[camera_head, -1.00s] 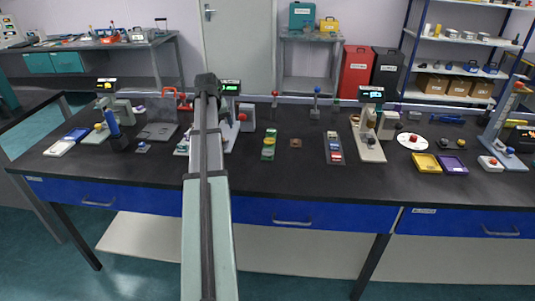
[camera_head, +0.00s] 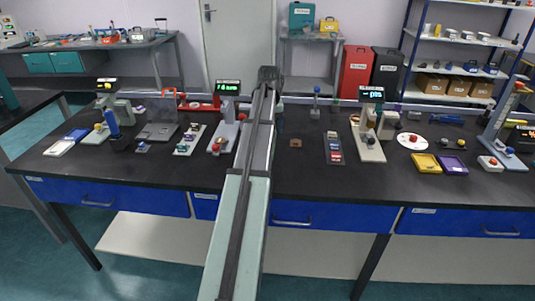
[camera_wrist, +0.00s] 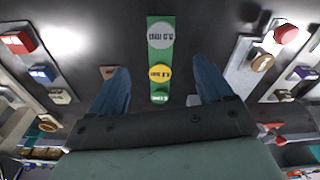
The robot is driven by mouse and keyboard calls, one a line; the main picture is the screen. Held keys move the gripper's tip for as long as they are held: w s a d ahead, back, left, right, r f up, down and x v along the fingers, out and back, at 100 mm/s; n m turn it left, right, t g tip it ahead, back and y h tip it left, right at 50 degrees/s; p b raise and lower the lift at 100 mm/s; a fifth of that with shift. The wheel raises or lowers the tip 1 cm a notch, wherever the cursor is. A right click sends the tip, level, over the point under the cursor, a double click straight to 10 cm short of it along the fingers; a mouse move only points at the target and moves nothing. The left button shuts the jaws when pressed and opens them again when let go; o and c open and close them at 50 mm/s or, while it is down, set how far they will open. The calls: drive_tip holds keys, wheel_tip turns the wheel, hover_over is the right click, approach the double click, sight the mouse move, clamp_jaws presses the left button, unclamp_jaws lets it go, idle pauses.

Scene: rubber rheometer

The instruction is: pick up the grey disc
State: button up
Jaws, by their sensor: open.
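The grey disc (camera_wrist: 159,35) lies at the upper end of a green strip (camera_wrist: 151,53) in the wrist view. A yellow disc (camera_wrist: 160,73) and a green disc (camera_wrist: 159,97) lie on the same strip, nearer my gripper. My gripper (camera_wrist: 161,66) is open and empty, with its two blue fingers either side of the strip. The grey disc appears beyond the fingertips, roughly in line with the middle of the gap. I cannot tell the height above it. In the head view my arm hides the strip and the disc.
A small brown block (camera_head: 295,143) sits close beside the strip; it also shows by one finger in the wrist view (camera_wrist: 108,72). A grey rack with coloured pieces (camera_head: 334,148) and an instrument with a display (camera_head: 227,112) stand on either side. The front bench edge is clear.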

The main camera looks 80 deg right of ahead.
drive_tip(key=f, duration=0.4)
drive_tip(key=shift+w+d, duration=0.1)
drive_tip(key=shift+d, duration=0.15)
drive_tip(key=shift+w+a+f, duration=0.1)
drive_tip(key=shift+a+f, duration=0.05)
drive_tip(key=shift+f, duration=2.5)
drive_tip(key=shift+f, duration=0.25)
drive_tip(key=shift+c, duration=0.4)
drive_tip(key=c, duration=1)
drive_tip(key=shift+c, duration=0.2)
drive_tip(key=shift+r, duration=0.1)
wheel_tip(320, 180, up, 10)
drive_tip(key=shift+r, duration=0.2)
